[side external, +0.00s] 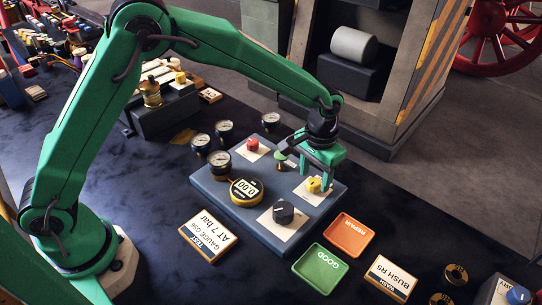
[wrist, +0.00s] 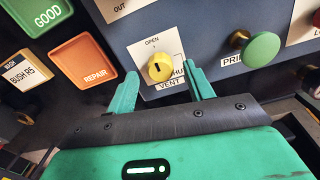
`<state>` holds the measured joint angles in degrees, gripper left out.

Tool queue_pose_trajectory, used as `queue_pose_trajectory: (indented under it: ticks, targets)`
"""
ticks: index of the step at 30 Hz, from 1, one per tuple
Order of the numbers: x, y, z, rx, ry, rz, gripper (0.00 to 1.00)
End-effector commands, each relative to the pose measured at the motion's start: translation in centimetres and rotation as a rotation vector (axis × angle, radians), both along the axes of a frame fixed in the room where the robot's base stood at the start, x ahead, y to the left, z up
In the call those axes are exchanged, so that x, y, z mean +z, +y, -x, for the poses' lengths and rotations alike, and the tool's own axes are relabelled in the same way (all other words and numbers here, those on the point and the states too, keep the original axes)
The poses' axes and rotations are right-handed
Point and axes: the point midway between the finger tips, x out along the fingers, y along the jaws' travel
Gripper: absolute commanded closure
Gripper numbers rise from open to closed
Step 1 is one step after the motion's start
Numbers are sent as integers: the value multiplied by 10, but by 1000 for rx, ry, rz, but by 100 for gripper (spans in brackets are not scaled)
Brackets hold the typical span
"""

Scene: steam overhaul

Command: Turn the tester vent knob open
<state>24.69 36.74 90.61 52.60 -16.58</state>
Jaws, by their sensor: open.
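The vent knob (wrist: 160,67) is small, round and yellow, on a white plate marked OPEN above it, with a partly covered second word and VENT below. A small dark mark shows on its face, but I cannot tell clearly which way it points. It also shows in the side view (side external: 314,185) on the grey-blue tester panel (side external: 233,206). My green gripper (wrist: 162,74) is open, with one finger on each side of the knob in the wrist view. I cannot tell whether either finger touches it. The gripper points down over the panel in the side view (side external: 316,182).
A green PRIME knob (wrist: 260,49) stands right of the vent in the wrist view. The panel also carries a black knob (side external: 283,212), a red button (side external: 252,144) and a 0.00 display (side external: 246,189). GOOD (side external: 320,270) and REPAIR (side external: 349,235) trays lie beside it.

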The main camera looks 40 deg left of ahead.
Motion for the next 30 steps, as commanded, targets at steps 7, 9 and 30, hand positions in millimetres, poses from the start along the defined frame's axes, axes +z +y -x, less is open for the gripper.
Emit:
queue_pose_trajectory:
  ticks: [7, 9, 30]
  targets:
    - [32, 0, 0, 0, -2, 1, 48]
    - [41, 0, 0, 0, -3, 1, 48]
    - [67, 1, 0, 1, -1, 0, 48]
